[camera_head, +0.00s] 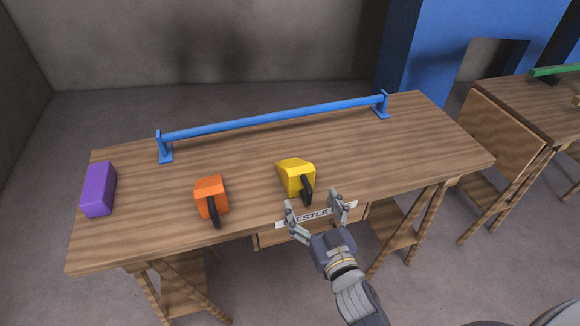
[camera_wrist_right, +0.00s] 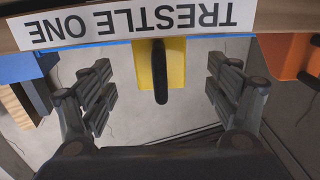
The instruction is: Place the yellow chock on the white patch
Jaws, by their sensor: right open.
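The yellow chock (camera_head: 294,174) sits on the wooden table near its front edge, with its black handle facing my right gripper (camera_head: 314,202). In the right wrist view, which looks upside down, the yellow chock (camera_wrist_right: 177,64) and its handle appear between the spread fingers of my right gripper (camera_wrist_right: 162,90). That gripper is open and empty, apart from the chock, at the table's front edge. I see no white patch on the tabletop; only a white label reading "TRESTLE ONE" (camera_wrist_right: 130,22) shows on the front edge. My left gripper is out of view.
An orange chock (camera_head: 209,189) with a black handle and a purple block (camera_head: 99,189) stand to the left on the same table (camera_head: 400,160). A blue rail (camera_head: 275,117) runs along the back. Another table (camera_head: 530,105) stands at the right, with a green bar.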

